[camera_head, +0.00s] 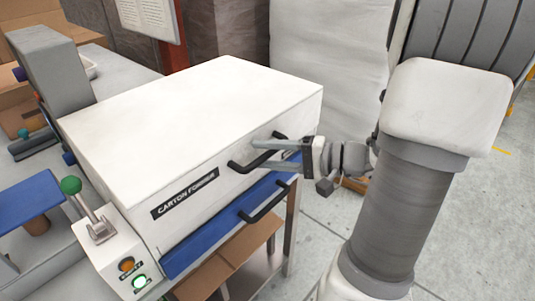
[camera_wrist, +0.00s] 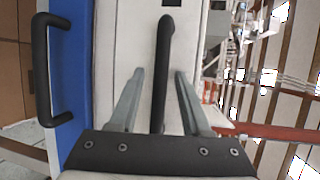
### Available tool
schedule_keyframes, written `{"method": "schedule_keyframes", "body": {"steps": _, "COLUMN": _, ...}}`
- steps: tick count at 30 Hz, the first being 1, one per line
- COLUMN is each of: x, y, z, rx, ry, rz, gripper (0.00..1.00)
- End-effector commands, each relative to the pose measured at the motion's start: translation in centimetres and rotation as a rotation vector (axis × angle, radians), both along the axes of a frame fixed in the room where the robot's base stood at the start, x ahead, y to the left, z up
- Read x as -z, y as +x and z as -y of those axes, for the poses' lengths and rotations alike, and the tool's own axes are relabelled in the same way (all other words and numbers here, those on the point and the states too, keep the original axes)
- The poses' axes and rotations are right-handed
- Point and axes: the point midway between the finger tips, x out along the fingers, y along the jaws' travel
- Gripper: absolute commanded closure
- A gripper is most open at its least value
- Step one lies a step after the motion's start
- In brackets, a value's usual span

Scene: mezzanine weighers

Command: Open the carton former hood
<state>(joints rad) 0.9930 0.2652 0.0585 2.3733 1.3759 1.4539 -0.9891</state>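The carton former hood (camera_head: 200,120) is a large white box cover with a "CARTON FORMER" label on its front; it looks closed. Its black bar handle (camera_head: 240,168) is on the front face, toward the right. My gripper (camera_head: 258,154) reaches in from the right at this handle. In the wrist view, the hood handle (camera_wrist: 164,50) runs between the two grey fingers of my gripper (camera_wrist: 158,73), with a gap on each side. The gripper is open, around the handle but not visibly touching it.
A blue panel (camera_head: 205,240) with a second black handle (camera_head: 268,204) lies just below the hood. A control box (camera_head: 120,255) with a green-knobbed lever (camera_head: 85,203) and a lit green button stands at the left. Open floor is at the right.

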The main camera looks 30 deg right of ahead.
Motion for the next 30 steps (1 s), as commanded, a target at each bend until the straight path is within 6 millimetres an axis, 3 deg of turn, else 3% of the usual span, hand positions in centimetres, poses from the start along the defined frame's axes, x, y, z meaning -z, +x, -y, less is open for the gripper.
{"method": "schedule_keyframes", "body": {"steps": 1, "x": 0.0, "y": -0.01, "z": 0.02, "rx": 0.0, "ry": 0.0, "rz": 0.0, "gripper": 0.63}}
{"method": "schedule_keyframes", "body": {"steps": 7, "x": -0.01, "y": -0.02, "z": 0.04, "rx": 0.0, "ry": 0.0, "rz": 0.0, "gripper": 0.99}}
{"method": "schedule_keyframes", "body": {"steps": 30, "x": -0.02, "y": -0.02, "z": 0.08, "rx": 0.001, "ry": 0.0, "rz": 0.0, "gripper": 1.0}}
